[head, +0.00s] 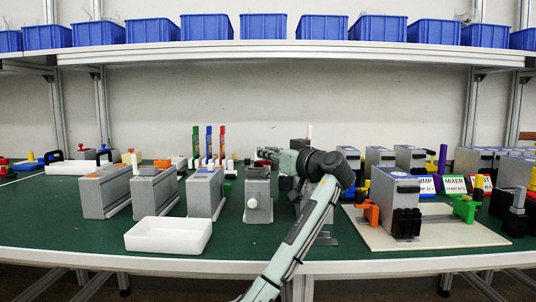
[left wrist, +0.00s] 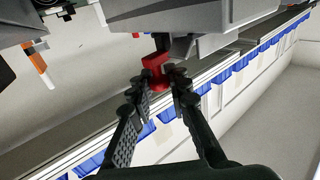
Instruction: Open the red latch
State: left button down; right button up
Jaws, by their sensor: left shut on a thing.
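The red latch (left wrist: 157,70) shows in the left wrist view, at the edge of a grey housing (left wrist: 190,18). My left gripper (left wrist: 158,82) has its two dark fingers on either side of the latch, shut on it. The fingertips partly cover the latch. In the head view my left arm reaches up from the bottom middle and bends at a dark joint. It partly hides a grey unit behind it, and I cannot make out the latch clearly there. My right gripper is in neither view.
Grey units stand close by on the green table, including one with a white knob (head: 252,204). A white tray (head: 168,235) lies at the front left. A beige board (head: 440,236) with a labelled grey unit is at right. Blue bins (head: 208,27) line the shelf above.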

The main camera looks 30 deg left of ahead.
pick_arm(q)
jog(key=c, duration=1.4)
grip_release()
jog(key=shift+c, duration=0.2)
jog(key=v, duration=1.2)
